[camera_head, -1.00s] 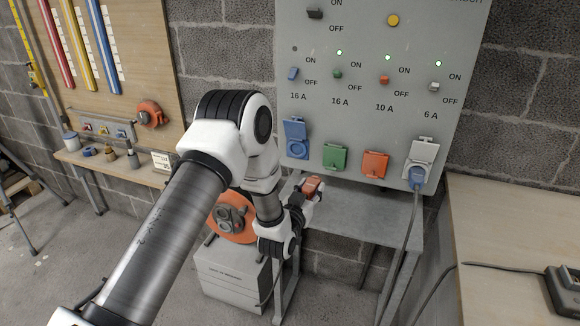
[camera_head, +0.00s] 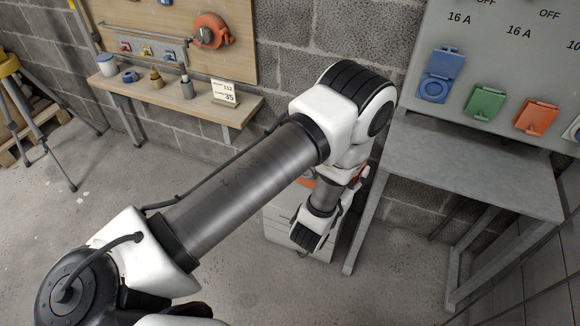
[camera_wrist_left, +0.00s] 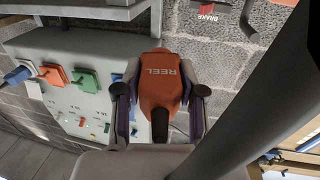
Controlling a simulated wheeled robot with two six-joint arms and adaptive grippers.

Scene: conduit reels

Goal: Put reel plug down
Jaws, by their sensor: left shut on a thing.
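The reel plug (camera_wrist_left: 160,85) is orange with "REEL" lettered on it and a dark cable end. It sits between the two fingers of my left gripper (camera_wrist_left: 160,98), which is shut on it in the left wrist view. Part of the orange reel (camera_head: 306,182) shows behind my forearm, above a light grey box (camera_head: 283,232) on the floor. My right gripper is in neither view.
A grey metal table (camera_head: 480,165) stands right of my arm, below a panel with blue (camera_head: 437,77), green (camera_head: 484,102) and orange (camera_head: 537,117) sockets. A wooden shelf (camera_head: 205,108) with small items is at the left wall. The floor (camera_head: 330,290) in front is clear.

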